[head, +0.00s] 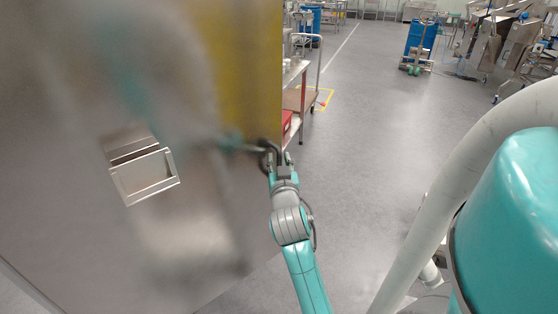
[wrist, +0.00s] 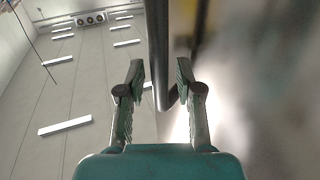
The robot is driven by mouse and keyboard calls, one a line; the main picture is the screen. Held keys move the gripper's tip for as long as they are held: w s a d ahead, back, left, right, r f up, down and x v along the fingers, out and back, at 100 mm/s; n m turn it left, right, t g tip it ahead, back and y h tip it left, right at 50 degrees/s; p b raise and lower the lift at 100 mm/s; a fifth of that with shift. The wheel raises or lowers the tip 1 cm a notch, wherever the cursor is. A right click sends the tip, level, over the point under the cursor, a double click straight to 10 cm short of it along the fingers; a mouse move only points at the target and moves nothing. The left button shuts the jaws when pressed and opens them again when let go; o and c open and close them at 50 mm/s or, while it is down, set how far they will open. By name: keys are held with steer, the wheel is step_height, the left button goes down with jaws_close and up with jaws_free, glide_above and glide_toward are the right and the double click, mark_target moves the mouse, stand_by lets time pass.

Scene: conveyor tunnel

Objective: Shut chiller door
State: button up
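The chiller door (head: 60,190) is a large, shiny steel panel filling the left of the head view, with a blurred reflection of my arm. My gripper (head: 268,158) is at the door's right edge in the head view. In the wrist view my gripper (wrist: 161,82) has its two fingers apart, one on each side of a dark metal bar handle (wrist: 157,50). A gap shows between the bar and the right finger; the left finger is close to the bar, and I cannot tell if it touches. In the head view the handle is mostly hidden by my gripper.
A metal cart (head: 297,98) with a red item stands behind the door's right edge. A blue drum (head: 420,36) on a trolley stands farther back. The grey floor (head: 370,130) to the right is clear.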

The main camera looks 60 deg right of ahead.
jaws_close()
steer(key=w+d+n+t+y, duration=0.3)
steer(key=w+d, duration=0.1)
steer(key=w, duration=1.1)
steer(key=w+d+n+t+y, duration=0.3)
steer(key=w+y, duration=0.1)
steer(key=w, duration=1.2)
steer(key=shift+w+d+t, duration=0.15)
steer(key=shift+d+t, duration=0.15)
steer(key=shift+d, duration=0.1)
steer(key=shift+o, duration=1.2)
jaws_free()
steer(key=shift+w, duration=0.1)
steer(key=shift+o, duration=0.5)
